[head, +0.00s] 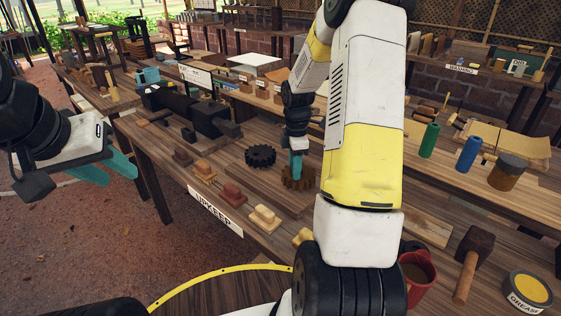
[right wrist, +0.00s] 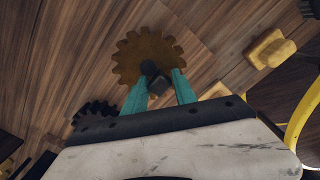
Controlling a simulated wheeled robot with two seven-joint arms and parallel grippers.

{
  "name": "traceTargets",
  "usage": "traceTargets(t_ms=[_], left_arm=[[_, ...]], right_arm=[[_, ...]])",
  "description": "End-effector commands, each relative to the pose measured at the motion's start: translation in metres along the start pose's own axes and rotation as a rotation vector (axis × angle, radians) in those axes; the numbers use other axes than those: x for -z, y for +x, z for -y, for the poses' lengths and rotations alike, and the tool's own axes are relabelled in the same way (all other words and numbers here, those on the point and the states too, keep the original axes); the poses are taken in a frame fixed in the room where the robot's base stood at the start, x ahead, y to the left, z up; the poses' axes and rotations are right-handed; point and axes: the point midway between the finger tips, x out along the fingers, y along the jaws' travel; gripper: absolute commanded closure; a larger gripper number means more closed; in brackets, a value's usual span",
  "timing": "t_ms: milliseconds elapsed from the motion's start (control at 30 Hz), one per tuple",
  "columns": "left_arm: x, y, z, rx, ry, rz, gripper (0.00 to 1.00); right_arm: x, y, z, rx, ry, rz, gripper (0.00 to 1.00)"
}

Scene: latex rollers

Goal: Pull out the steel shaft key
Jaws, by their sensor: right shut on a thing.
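A rust-brown gear (head: 298,180) lies on a wooden board on the bench; it fills the upper middle of the right wrist view (right wrist: 135,62). My right gripper (head: 296,167) points down at this gear, with teal fingers on either side of its hub. In the right wrist view the right gripper (right wrist: 160,92) is shut on a small dark piece at the hub, which looks like the steel shaft key (right wrist: 157,85). The fingers hide much of it, and I cannot tell how far it sits in the hub. My left gripper (head: 108,172) is open and empty, off the bench's left side.
A black gear (head: 260,156) lies left of the brown one. Several wooden blocks (head: 232,194) line the front edge above the UPKEEP sign (head: 215,211). A dark vise-like tool (head: 205,120) stands behind.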

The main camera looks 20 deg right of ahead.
Motion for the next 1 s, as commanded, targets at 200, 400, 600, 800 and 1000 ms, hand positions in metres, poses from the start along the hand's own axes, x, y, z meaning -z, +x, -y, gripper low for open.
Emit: traceTargets(t_ms=[200,400,600,800,1000], left_arm=[[0.0,0.0,0.0,0.0,0.0,0.0,0.64],[0.0,0.0,0.0,0.0,0.0,0.0,0.64],[0.0,0.0,0.0,0.0,0.0,0.0,0.64],[0.0,0.0,0.0,0.0,0.0,0.0,0.64],[0.0,0.0,0.0,0.0,0.0,0.0,0.64]], right_arm=[[0.0,-0.005,0.0,-0.001,0.0,0.0,1.0],[0.0,-0.009,0.0,-0.001,0.001,0.0,1.0],[0.0,-0.011,0.0,-0.001,0.0,0.0,1.0],[0.0,-0.011,0.0,-0.001,0.0,0.0,1.0],[0.0,-0.018,-0.001,-0.002,0.001,0.0,1.0]])
